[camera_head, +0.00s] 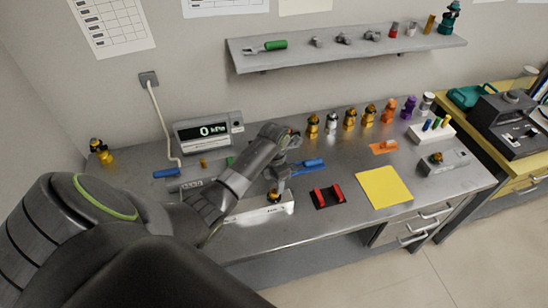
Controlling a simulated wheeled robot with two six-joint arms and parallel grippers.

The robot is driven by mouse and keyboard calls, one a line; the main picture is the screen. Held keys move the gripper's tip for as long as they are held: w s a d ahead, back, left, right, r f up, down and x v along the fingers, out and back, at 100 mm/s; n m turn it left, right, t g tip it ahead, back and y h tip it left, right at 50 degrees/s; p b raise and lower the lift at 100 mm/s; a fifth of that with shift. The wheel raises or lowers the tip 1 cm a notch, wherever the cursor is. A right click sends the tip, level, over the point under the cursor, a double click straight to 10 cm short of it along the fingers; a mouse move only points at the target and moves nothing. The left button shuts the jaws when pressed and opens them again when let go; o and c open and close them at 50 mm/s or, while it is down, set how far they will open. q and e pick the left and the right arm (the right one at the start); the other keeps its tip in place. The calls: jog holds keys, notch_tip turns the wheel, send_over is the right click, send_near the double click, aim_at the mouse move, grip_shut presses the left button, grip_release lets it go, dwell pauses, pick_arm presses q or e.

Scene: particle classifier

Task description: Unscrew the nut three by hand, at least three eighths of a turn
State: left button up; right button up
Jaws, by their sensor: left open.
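My left arm reaches in from the left over the bench. Its gripper (279,176) points down, open, above a small brass and dark fitting (274,196) on a pale block (252,212) near the front of the bench. The fitting is very small in the picture. I cannot tell whether the fingers touch it, or which part of it is nut three. Several brass fittings stand in a row at the back, among them one at its left end (312,126). My right gripper is not in view.
A blue tool (309,166) lies just right of the gripper. A black and red holder (327,196) and a yellow mat (383,187) lie further right. A shelf (350,51) hangs above.

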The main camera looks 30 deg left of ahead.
aim_at(274, 192)
pick_arm(q)
notch_tip(274, 192, up, 12)
jog(key=shift+f+b, duration=0.25)
jog(key=shift+b, duration=0.05)
jog(key=shift+s+f, duration=0.1)
dwell(0.4)
